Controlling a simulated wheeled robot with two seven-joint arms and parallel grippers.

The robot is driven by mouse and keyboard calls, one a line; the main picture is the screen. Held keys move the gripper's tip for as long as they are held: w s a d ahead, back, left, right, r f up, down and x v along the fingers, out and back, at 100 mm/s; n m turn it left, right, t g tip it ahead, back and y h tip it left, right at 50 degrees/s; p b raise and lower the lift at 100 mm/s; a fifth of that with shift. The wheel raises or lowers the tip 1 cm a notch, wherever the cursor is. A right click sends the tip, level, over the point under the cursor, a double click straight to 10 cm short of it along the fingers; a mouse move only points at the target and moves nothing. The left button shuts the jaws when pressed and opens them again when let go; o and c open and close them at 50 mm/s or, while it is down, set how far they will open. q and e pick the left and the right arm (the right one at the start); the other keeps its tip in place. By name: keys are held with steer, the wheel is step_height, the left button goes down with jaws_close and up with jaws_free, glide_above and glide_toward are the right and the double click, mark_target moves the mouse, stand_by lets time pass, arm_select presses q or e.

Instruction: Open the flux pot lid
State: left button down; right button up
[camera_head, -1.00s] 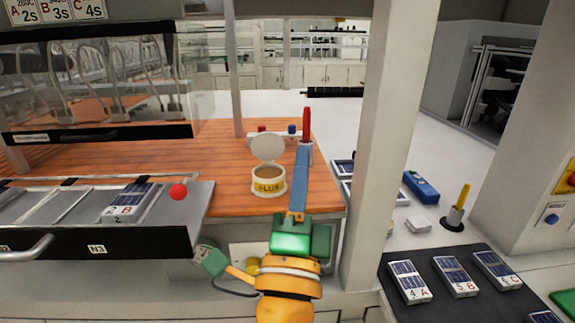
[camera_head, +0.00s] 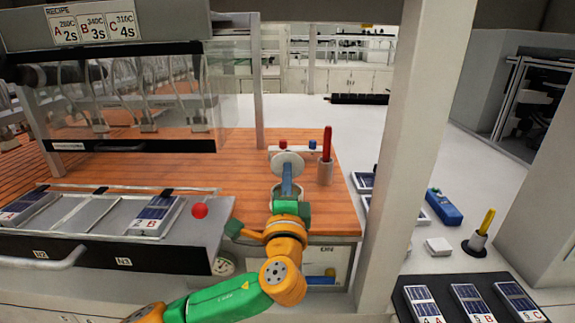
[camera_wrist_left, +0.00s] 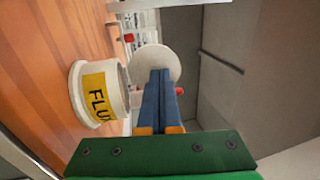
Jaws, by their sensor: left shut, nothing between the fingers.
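The flux pot (camera_wrist_left: 96,98) is white with a yellow FLUX label and shows in the left wrist view, left of my fingers. Its round white lid (camera_wrist_left: 156,66) stands raised, away from the mouth. In the head view the lid (camera_head: 287,163) shows above my left gripper (camera_head: 287,172), and the arm hides most of the pot. My left gripper's blue fingers (camera_wrist_left: 160,82) are shut and empty, pointing at the lid and overlapping it in view. I cannot tell whether they touch it. My right gripper is out of view.
A red-handled tool (camera_head: 327,146) stands in a grey holder right of the lid. A drawer unit with a red knob (camera_head: 200,211) is at left. A pale post (camera_head: 400,160) rises at right. Bare wooden table (camera_head: 243,160) lies left of the pot.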

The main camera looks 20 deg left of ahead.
mark_target(288, 160)
arm_select(q)
steer(key=shift+w+a, duration=0.1)
steer(key=shift+w, duration=0.2)
steer(key=shift+w+r, duration=0.3)
steer(key=shift+r, duration=0.05)
stand_by(0.4)
steer(key=shift+w+a+r, duration=0.15)
steer(key=shift+w+r, duration=0.05)
steer(key=shift+w, duration=0.1)
steer(key=shift+x, duration=0.75)
steer(key=shift+r+b, duration=0.15)
steer(key=shift+b, duration=0.15)
steer(key=shift+w+r, duration=0.1)
